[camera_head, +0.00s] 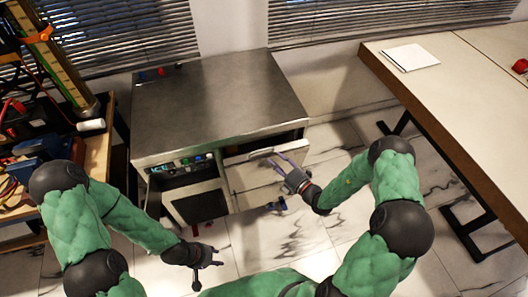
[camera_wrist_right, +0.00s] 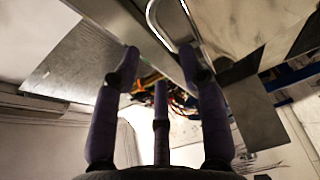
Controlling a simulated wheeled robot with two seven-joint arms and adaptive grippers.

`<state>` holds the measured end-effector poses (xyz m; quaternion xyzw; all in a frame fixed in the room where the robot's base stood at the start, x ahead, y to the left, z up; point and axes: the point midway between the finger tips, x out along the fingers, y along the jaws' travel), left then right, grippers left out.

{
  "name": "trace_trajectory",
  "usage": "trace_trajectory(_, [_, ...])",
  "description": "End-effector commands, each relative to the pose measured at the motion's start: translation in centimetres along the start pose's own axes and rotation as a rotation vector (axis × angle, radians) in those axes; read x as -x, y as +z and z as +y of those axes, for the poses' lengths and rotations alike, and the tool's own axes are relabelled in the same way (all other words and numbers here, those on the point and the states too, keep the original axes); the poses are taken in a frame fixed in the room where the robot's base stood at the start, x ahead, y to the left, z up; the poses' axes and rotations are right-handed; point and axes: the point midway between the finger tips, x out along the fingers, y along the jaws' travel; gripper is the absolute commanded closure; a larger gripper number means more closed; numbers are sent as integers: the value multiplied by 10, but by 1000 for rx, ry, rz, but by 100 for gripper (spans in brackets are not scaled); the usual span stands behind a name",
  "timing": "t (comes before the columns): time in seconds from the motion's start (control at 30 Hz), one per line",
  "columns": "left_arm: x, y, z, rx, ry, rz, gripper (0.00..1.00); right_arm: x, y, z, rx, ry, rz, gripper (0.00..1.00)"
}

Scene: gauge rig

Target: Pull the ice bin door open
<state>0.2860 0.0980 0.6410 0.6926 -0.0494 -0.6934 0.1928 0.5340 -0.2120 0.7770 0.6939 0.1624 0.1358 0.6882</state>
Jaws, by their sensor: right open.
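The ice bin door (camera_head: 245,178) is the pale panel at the right of the steel ice machine's front, with a bar handle (camera_head: 260,152) near its top edge. A dark strip shows above the door; I cannot tell if it is ajar. My right gripper (camera_head: 279,161) is in front of the door, its purple fingers close to the handle. In the right wrist view the fingers are spread with nothing between them (camera_wrist_right: 160,65), and the silver handle loop (camera_wrist_right: 152,20) lies beyond the tips; contact is unclear. My left gripper (camera_head: 208,260) hangs open and empty, lower left, away from the machine.
A cluttered bench (camera_head: 98,165) stands left, a pale table (camera_head: 450,85) right. Tiled floor (camera_head: 285,238) is open in front.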

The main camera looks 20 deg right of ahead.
Motion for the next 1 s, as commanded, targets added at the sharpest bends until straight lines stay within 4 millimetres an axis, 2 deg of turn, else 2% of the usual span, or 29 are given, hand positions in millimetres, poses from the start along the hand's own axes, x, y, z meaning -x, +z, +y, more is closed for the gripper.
trace_trajectory(0.2, [-13,0,-5,0,0,0,60,-40,-2,-2,1,1,4,58])
trace_trajectory(0.4, [-19,-1,-7,0,0,0,60,-65,-1,-2,2,0,3,58])
trace_trajectory(0.6, [-20,-1,-7,0,0,0,60,-74,-1,-1,0,-1,3,58])
trace_trajectory(0.83, [-20,-1,-7,0,0,0,60,-74,-1,-1,0,-1,2,58])
trace_trajectory(0.87, [-20,-1,-7,0,0,0,60,-74,-1,0,0,-1,2,61])
trace_trajectory(1.0, [-20,-1,-7,0,0,0,60,-74,-1,0,0,-1,2,100])
